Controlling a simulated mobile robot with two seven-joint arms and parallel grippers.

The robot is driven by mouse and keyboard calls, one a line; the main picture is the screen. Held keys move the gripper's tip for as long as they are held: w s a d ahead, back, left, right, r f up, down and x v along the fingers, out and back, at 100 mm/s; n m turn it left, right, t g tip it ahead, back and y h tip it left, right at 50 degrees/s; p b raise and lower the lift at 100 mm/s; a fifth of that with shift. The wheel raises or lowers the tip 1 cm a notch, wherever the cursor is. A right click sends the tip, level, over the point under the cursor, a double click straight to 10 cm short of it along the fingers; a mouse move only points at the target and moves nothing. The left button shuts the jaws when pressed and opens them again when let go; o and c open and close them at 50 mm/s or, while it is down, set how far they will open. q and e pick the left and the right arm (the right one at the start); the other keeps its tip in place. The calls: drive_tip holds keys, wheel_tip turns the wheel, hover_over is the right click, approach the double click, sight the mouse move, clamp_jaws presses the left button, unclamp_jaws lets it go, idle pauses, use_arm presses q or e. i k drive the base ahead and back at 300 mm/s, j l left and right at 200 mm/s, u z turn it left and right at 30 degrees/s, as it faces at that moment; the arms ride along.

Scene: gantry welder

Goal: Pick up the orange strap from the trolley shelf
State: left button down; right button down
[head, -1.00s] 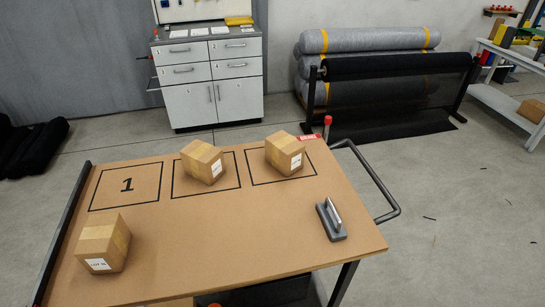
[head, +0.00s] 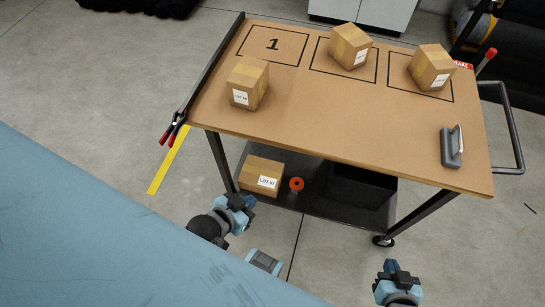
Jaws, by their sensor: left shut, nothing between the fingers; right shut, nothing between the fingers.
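The orange strap (head: 296,184) shows as a small orange roll with a dark centre on the lower shelf of the trolley (head: 350,140). It lies between a cardboard box (head: 261,176) and a black bin (head: 360,186). My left gripper (head: 246,200) is below and left of the strap in the picture, apart from it, shut and empty. My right gripper (head: 391,264) is low in the picture, right of the strap and well apart from it, also shut and empty.
Three boxes stand on the trolley top, with a grey-handled tool (head: 452,146) at its right. A red-handled clamp (head: 173,128) hangs at the left edge. A trolley leg (head: 421,213) rises near my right gripper. The push handle (head: 510,125) is at right.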

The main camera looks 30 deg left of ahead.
sight(296, 183)
drive_tip(key=k+j+u, duration=0.3)
drive_tip(key=i, duration=0.1)
drive_tip(key=i+j, duration=0.15)
drive_tip(key=j, duration=0.2)
drive_tip(key=i+j+u, duration=0.1)
drive_tip(key=j, duration=0.3)
drive_tip(key=i+j, duration=0.2)
drive_tip(key=j, duration=0.15)
drive_tip(key=i+j+u, duration=0.15)
drive_tip(key=i+j, duration=0.25)
drive_tip(key=i, duration=0.15)
